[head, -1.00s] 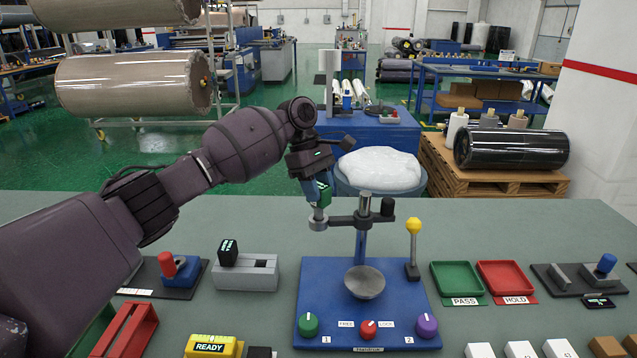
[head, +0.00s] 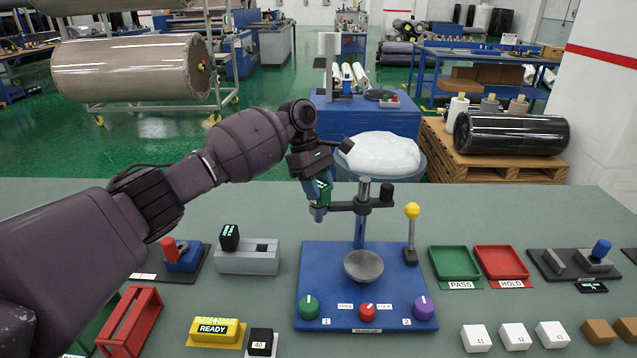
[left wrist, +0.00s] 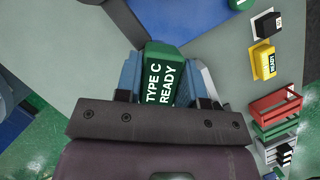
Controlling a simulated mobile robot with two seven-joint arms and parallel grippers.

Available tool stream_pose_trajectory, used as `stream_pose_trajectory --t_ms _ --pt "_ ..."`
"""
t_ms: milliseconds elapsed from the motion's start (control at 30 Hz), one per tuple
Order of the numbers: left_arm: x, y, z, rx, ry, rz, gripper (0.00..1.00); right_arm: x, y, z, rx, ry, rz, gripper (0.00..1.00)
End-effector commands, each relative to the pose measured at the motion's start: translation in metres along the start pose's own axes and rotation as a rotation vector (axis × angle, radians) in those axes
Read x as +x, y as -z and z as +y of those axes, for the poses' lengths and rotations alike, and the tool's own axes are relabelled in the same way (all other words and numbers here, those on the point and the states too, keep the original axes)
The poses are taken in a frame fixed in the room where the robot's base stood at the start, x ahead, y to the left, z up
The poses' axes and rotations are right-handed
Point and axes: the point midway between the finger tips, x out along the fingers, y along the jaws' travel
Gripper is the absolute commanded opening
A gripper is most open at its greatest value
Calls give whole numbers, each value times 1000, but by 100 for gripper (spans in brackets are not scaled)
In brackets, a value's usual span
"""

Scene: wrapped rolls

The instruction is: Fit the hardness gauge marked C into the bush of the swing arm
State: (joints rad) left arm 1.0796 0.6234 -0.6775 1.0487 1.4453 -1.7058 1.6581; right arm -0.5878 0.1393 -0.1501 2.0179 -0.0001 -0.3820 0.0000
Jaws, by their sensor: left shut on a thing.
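My left gripper (head: 318,192) is shut on the green gauge (head: 324,190), whose label reads TYPE C READY in the left wrist view (left wrist: 163,85). The gripper points down at the left end of the dark swing arm (head: 345,206), which sits on a post on the blue stand (head: 330,265). The gauge's lower end is at the bush (head: 318,214) on that end, but the fingers hide much of it. I cannot tell how deep it sits. My right gripper is not in view.
A grey bowl-like anvil (head: 363,266) and coloured knobs are on the stand. A yellow-topped lever (head: 411,230) stands at its right. A grey block (head: 247,257) with a black gauge is to the left. Green (head: 455,263) and red (head: 502,262) trays lie right.

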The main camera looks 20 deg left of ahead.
Motion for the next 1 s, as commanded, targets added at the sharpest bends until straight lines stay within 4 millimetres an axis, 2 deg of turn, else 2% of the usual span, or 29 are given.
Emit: stream_pose_trajectory --t_ms 267,300,467,967,1000 --pt "0 0 0 1 -1 0 2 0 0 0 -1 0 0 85" --pt "0 0 0 1 -1 0 41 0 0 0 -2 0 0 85" --pt "0 0 0 0 -1 0 65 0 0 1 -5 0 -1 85" --pt "1 0 0 -1 0 0 66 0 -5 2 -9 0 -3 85" --pt "-8 0 0 -1 -3 1 66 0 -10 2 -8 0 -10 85"
